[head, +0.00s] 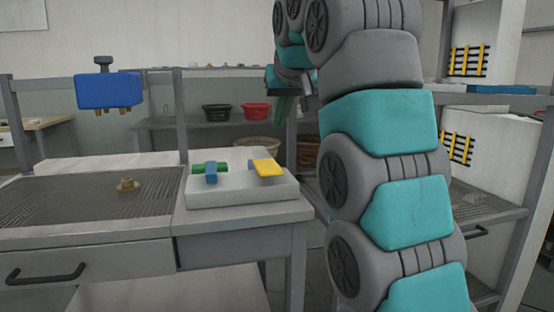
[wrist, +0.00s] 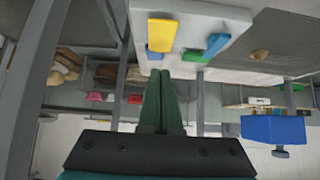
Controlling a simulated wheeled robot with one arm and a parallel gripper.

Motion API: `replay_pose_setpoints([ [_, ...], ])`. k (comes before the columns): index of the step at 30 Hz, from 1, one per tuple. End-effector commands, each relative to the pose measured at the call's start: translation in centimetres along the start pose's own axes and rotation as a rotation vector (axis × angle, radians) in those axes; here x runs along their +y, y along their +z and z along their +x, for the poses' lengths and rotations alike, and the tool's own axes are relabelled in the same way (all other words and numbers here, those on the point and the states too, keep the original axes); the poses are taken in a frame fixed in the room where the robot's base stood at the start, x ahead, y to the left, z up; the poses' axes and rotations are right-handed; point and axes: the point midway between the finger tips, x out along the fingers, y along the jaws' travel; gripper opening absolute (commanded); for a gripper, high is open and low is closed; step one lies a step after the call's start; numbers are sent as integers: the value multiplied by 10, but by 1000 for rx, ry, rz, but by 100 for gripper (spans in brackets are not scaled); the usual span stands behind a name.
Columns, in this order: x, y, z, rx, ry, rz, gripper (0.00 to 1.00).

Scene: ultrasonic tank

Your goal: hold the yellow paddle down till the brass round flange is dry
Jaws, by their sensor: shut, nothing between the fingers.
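The brass round flange (head: 127,184) sits on the grey mesh grate at the left in the head view; it also shows in the wrist view (wrist: 259,55). I cannot tell whether it is wet. The yellow paddle (head: 267,167) slopes on the right part of a white block (head: 243,194), right of a blue paddle (head: 211,173) and a green bar (head: 218,166). In the wrist view the yellow paddle (wrist: 161,35) lies beyond my fingertips. My gripper (wrist: 167,76) is shut and empty, apart from the paddle. In the head view it is partly hidden behind my arm.
A blue box with brass-coloured nozzles (head: 108,91) hangs above the grate (head: 60,200). Black and red bins (head: 255,112) stand on a shelf behind. A grey rail post (head: 181,115) rises left of the block. The bench around the block is clear.

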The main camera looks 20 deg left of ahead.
Motion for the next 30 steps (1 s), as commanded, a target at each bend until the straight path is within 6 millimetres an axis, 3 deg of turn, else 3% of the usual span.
replay_pose_setpoints([
  [11,2,-1,5,3,5,-3,0],
  [23,3,0,26,-2,5,3,0],
  [30,1,1,78,-2,1,1,0],
])
